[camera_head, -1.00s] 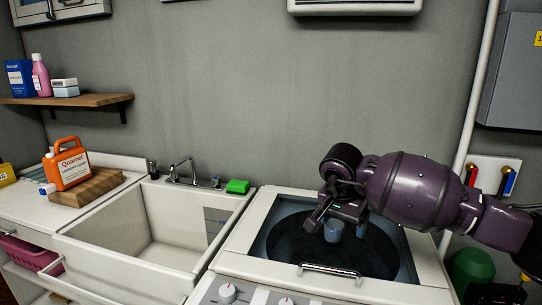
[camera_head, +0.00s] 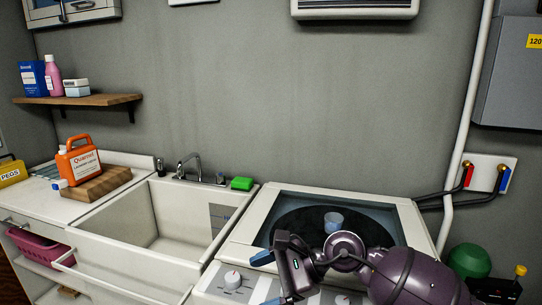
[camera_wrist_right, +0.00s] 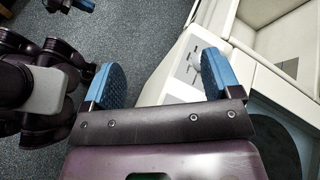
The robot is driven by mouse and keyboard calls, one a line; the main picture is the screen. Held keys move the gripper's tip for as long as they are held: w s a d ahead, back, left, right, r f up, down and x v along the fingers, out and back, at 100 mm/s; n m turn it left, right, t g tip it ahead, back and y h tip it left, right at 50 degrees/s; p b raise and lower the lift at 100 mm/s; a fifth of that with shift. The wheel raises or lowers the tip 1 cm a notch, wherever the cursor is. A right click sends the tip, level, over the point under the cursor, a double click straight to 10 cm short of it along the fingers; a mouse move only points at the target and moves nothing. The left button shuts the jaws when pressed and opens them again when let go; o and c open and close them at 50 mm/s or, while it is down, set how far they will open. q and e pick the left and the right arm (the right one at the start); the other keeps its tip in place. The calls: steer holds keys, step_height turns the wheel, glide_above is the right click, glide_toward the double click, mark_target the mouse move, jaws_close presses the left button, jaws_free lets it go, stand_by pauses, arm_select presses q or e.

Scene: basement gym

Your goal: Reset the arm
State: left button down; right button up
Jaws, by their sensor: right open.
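My right arm is purple and enters the head view at the bottom right. My right gripper (camera_head: 267,279) is open and empty, with blue finger pads, in front of the washer's control panel. In the right wrist view its two pads (camera_wrist_right: 160,78) stand wide apart with nothing between them. Below them lie the grey floor and the white washer and sink fronts. Part of what looks like my left gripper (camera_wrist_right: 70,5) shows at the top edge of the wrist view, mostly cut off.
The washer (camera_head: 262,222) stands right of the white sink (camera_head: 140,232). A green sponge (camera_head: 242,184) lies on the sink's rim. An orange detergent jug (camera_head: 78,160) stands on a wooden board (camera_head: 103,184) at the left. Hoses and a pipe (camera_head: 459,165) run along the right wall.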

step_height(320, 180, up, 7)
steer(key=s+d+m+t+y, duration=0.25)
steer(key=m+t+y, duration=0.6)
steer(key=m, duration=0.85)
steer(key=d+f+m+t+h, duration=0.3)
steer(key=d+m+t+h, duration=0.3)
steer(key=d+m+h, duration=0.45)
steer(key=d+f+m+t+h, duration=0.3)
steer(key=d+m+t+h, duration=0.3)
steer(key=m, duration=0.8)
steer(key=s+d+f+m+g+h, duration=0.7)
steer(key=s+d+f+m+g, duration=0.15)
steer(key=f+m, duration=0.3)
steer(key=s+d+f+m+g+y, duration=0.1)
steer(key=s+f+m+g, duration=0.25)
steer(key=s, duration=0.45)
steer(key=s+f+m+g+y, duration=0.1)
steer(key=s+f+m+g, duration=0.3)
steer(key=s, duration=0.5)
steer(key=w+f+n+t, duration=0.2)
steer(key=w+f+t, duration=0.5)
steer(key=f, duration=0.3)
steer(key=shift+f, duration=0.2)
